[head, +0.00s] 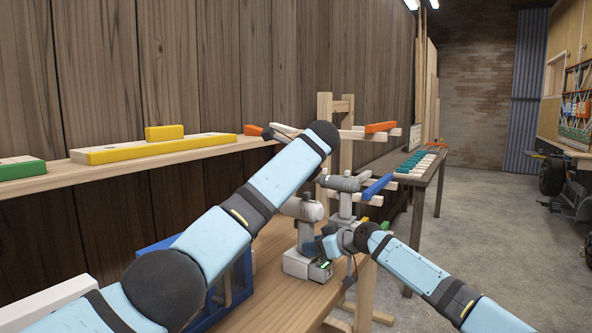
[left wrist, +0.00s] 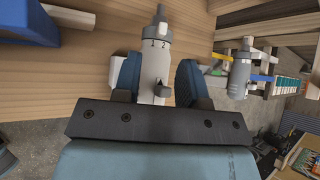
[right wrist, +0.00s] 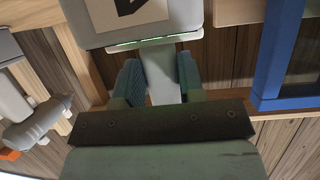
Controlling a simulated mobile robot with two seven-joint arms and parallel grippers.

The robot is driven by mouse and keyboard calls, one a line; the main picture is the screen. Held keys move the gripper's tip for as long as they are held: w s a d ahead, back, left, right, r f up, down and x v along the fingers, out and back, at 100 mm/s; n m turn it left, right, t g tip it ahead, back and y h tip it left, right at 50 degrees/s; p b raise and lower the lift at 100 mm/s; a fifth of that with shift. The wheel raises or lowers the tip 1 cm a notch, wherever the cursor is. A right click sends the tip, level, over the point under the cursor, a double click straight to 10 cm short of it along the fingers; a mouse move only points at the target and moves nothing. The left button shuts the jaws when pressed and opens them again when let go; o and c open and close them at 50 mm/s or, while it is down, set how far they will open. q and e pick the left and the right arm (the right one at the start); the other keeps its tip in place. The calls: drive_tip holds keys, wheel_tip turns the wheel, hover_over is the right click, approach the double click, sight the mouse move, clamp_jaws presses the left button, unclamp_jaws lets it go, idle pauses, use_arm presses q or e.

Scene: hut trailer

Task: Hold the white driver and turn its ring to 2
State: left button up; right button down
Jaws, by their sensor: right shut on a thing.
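The white driver (head: 303,208) stands upright on its block-like base on the wooden bench. My right gripper (head: 325,243) is shut on its handle; the right wrist view shows the handle (right wrist: 161,80) between both pads, close to the base with its green strip. In the left wrist view the driver's head (left wrist: 155,65) lies between the blue fingers of my left gripper (left wrist: 160,82), which stand apart with a slim gap on the right side. The left gripper is hidden in the head view.
A second, grey driver (head: 340,183) stands just behind. A blue frame (head: 243,270) is left of the white driver, partly behind my left arm. A wooden rack (head: 325,105) with coloured bars rises behind. A shelf (head: 60,175) runs along the left wall.

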use_arm(q)
drive_tip(key=v, duration=0.4)
